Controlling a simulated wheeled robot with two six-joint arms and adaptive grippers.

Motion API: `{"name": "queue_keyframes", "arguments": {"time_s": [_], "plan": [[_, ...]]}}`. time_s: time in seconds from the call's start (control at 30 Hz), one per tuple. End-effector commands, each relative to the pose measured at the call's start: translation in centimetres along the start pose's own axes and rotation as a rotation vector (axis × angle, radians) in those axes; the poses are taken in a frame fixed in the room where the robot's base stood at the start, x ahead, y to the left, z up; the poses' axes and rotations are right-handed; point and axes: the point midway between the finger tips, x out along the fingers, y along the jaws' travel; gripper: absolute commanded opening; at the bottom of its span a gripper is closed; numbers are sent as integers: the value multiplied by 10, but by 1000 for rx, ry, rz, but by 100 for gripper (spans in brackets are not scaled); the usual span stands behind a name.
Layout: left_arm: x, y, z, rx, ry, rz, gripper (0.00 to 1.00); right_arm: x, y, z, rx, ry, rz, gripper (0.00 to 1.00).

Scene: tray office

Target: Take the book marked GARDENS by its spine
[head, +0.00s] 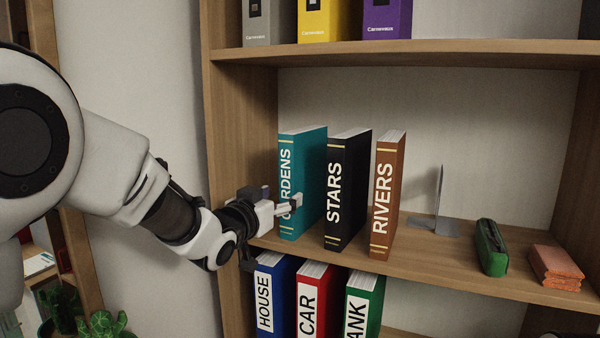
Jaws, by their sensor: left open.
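The teal book marked GARDENS (311,178) stands upright at the left end of the middle shelf, with its spine facing me. My left gripper (280,204) is open in front of the lower half of that spine and hides part of its lettering. One light fingertip lies over the spine's right side; I cannot tell whether it touches the book. The black book marked STARS (346,190) and the brown book marked RIVERS (386,195) stand upright to the right, with gaps between the books. My right gripper does not show.
The middle shelf (440,265) also holds a metal bookend (437,210), a green pouch (491,247) and orange blocks (556,268). The upper shelf (430,52) carries binders. Books HOUSE (265,292), CAR (308,300) and one reading ANK (358,305) stand below. The left side panel (235,130) is close to GARDENS.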

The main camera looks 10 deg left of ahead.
Motion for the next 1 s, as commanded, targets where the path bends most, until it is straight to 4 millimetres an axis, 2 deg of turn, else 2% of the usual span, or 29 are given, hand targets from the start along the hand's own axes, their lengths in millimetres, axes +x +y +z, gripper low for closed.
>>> {"name": "queue_keyframes", "arguments": {"time_s": [0.03, 0.17, 0.37, 0.5, 0.6, 0.87, 1.0], "plan": [[0, 3, -10, -17, 5, 13, 67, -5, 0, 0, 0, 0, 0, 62], [7, 8, -19, -49, 10, 34, 67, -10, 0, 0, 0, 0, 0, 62], [34, 9, -18, -51, 7, 36, 67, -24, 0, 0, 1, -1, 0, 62], [59, 8, -16, -52, 7, 35, 67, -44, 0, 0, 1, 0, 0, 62], [74, 9, -14, -50, 8, 35, 67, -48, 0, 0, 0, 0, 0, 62], [79, 9, -10, -50, 9, 34, 67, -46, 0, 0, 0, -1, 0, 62], [79, 9, -10, -50, 9, 34, 17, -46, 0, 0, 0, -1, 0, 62]]}}
